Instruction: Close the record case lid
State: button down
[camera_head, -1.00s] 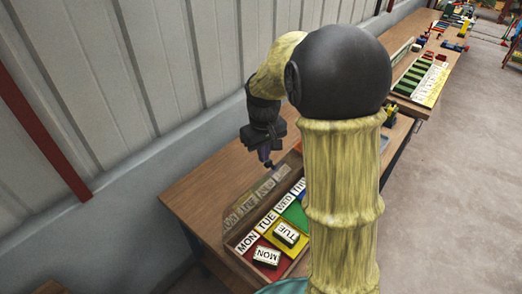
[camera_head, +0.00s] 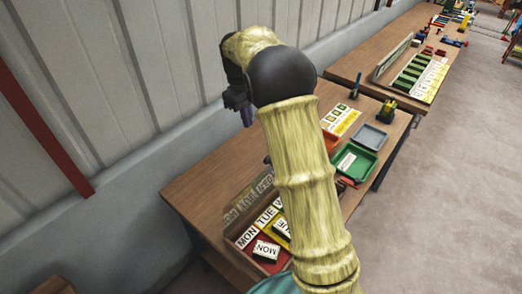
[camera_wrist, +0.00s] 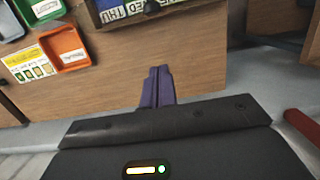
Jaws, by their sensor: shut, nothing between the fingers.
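The record case (camera_head: 232,243) lies on the near wooden table, with coloured compartments labelled MON, TUE and more, and marked blocks inside. Its lid (camera_head: 240,203) stands raised along the wall side, with faint lettering on it, so the case is open. My arm hides the right part of the case and lid. In the wrist view the case (camera_wrist: 140,12) is cut off at the top edge, with WED and THU labels showing. My gripper (camera_head: 246,117) is up beside the wall, above and behind the lid, touching nothing. Its purple fingers (camera_wrist: 158,72) are together and empty.
To the right of the case are a green tray (camera_head: 352,162), an orange tray (camera_wrist: 65,48), a grey tray (camera_head: 369,137) and a yellow card (camera_head: 341,119). A second table (camera_head: 352,70) stands farther back. The corrugated wall (camera_head: 150,90) is close behind.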

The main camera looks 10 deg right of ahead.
aim_at(267, 176)
jog(key=s+d+f+p, duration=0.3)
jog(key=s+f+p, duration=0.1)
jog(key=f, duration=0.6)
jog(key=shift+s+p, duration=0.2)
jog(key=shift+p, duration=0.15)
jog(key=shift+s+d+f, duration=0.1)
jog(key=shift+d, duration=0.05)
